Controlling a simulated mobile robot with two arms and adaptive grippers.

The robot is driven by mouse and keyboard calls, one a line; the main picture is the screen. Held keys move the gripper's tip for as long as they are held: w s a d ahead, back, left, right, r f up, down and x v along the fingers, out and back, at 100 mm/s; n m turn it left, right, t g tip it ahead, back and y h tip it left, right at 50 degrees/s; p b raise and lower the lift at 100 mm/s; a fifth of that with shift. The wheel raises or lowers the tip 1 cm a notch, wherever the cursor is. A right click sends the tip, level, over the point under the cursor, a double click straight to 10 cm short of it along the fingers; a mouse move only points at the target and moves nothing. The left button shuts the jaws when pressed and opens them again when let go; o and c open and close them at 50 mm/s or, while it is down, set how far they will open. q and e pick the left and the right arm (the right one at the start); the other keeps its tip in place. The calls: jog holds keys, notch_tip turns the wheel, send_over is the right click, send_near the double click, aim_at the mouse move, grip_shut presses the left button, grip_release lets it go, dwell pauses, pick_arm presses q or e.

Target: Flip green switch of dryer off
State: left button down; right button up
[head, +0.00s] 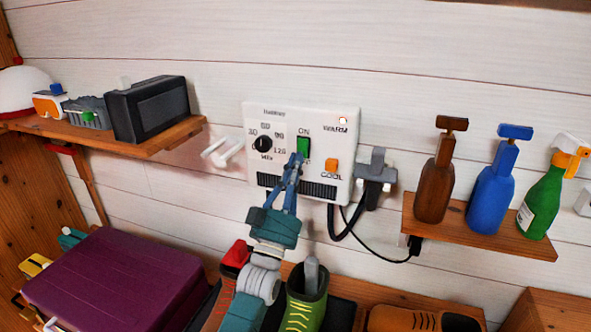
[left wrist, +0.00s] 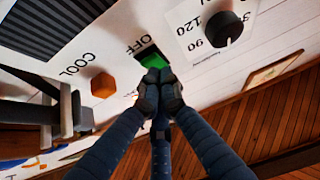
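The white dryer panel (head: 262,112) is on the white plank wall. Its green switch (head: 304,147) sits below the word ON. In the left wrist view the green switch (left wrist: 152,60) shows next to the word OFF, partly covered by my fingertips. My left gripper (head: 297,158) reaches up from below, with its fingertips at the lower part of the switch. In the left wrist view its fingers (left wrist: 158,92) are drawn together with nothing seen between them. Whether they touch the switch I cannot tell. My right gripper is not in view.
An orange COOL button (head: 331,165) and a black dial (head: 263,144) flank the switch. A grey handset (head: 377,167) with a black cord hangs at the panel's right. Shelves with bottles (head: 490,200) and a black box (head: 150,108) stand either side. Boots (head: 307,295) are below.

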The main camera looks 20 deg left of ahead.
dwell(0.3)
pick_arm(q)
jog(key=v, duration=1.1)
jog(key=shift+f+b, duration=0.45)
jog(key=shift+f, duration=0.15)
jog(key=shift+w, duration=0.15)
